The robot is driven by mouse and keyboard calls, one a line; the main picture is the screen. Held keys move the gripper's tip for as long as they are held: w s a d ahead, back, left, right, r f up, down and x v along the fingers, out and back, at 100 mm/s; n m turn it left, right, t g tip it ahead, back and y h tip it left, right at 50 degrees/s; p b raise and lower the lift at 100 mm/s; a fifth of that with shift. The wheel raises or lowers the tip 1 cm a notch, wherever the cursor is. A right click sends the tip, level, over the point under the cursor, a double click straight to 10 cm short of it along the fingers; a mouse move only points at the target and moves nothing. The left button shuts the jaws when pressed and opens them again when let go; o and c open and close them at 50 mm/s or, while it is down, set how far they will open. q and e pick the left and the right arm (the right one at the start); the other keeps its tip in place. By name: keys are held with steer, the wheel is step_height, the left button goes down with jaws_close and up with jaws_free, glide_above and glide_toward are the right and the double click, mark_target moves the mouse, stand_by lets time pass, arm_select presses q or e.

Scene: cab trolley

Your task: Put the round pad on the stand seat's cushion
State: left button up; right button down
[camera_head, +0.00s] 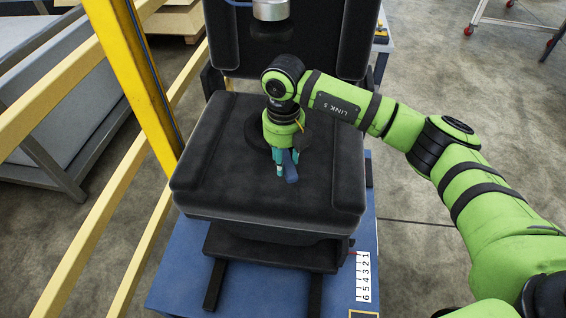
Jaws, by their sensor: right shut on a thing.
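The stand seat's black cushion (215,170) fills the middle of the view, on the seat in front of its dark backrest. The round pad (252,134) is a dark disc over the middle of the cushion, partly hidden behind my right gripper. My right gripper (284,170), with teal and blue fingers, reaches down from the right arm and is shut on the round pad. I cannot tell whether the pad touches the cushion or is just above it. My left gripper is not in view.
A blue base plate (180,280) with a numbered scale (363,277) lies under the seat. A yellow post (140,85) and pale yellow rails (95,230) stand at the left. A grey bench (60,90) is further left. Open concrete floor lies at the right.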

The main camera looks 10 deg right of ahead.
step_height(320, 180, down, 3)
steer(key=shift+f+p, duration=0.2)
steer(key=shift+p, duration=0.1)
steer(key=c, duration=0.9)
jaws_free()
steer(key=shift+o, duration=0.8)
steer(key=shift+r, duration=0.15)
step_height(320, 180, up, 10)
steer(key=shift+r+b, duration=0.15)
steer(key=shift+b, duration=1)
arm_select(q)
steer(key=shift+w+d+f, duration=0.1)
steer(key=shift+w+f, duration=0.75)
arm_select(e)
steer(key=shift+r, duration=0.7)
